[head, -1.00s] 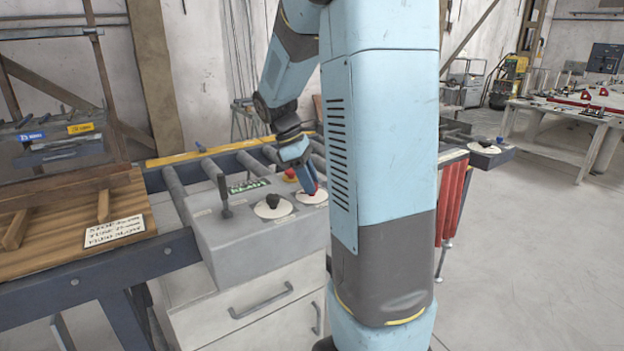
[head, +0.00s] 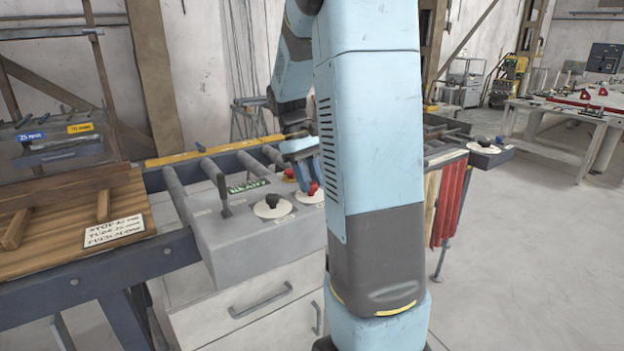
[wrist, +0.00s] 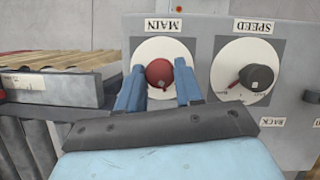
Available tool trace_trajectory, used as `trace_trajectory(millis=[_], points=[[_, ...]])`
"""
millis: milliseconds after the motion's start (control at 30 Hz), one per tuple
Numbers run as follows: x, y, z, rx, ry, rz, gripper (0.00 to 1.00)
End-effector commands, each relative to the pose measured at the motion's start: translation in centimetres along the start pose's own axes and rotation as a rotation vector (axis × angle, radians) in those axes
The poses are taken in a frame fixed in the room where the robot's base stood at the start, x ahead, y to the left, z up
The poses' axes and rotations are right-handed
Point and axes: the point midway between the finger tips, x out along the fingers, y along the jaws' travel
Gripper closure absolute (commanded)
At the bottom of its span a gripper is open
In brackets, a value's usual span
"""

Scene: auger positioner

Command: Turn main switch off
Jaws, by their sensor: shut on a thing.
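The main switch is a red knob (wrist: 159,73) on a white round dial under the word MAIN, which reads upside down in the wrist view. In the head view the red knob (head: 313,188) sits on the right part of the grey control box (head: 235,245). My gripper (wrist: 159,88) has one blue finger on each side of the knob and is shut on it. In the head view my gripper (head: 314,180) comes down on the knob from above. The dial's markings are too small to read, and my arm hides the box's right end.
The black SPEED knob (wrist: 256,77) is close beside the main switch. A black lever (head: 223,195) stands up at the box's left, and a red button (head: 289,174) is just behind the main switch. Rollers and a yellow rail (head: 210,151) lie behind the box.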

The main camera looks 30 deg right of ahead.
Motion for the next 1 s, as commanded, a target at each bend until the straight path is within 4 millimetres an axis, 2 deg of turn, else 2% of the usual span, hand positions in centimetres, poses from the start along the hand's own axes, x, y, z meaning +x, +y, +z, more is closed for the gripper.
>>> trace_trajectory(millis=[700, 1000], points=[[-0.13, 0.44, -0.02, 0.619, 0.008, -0.255, 0.95], [-0.05, 0.49, 0.07, 0.809, 0.007, -0.334, 0.95]])
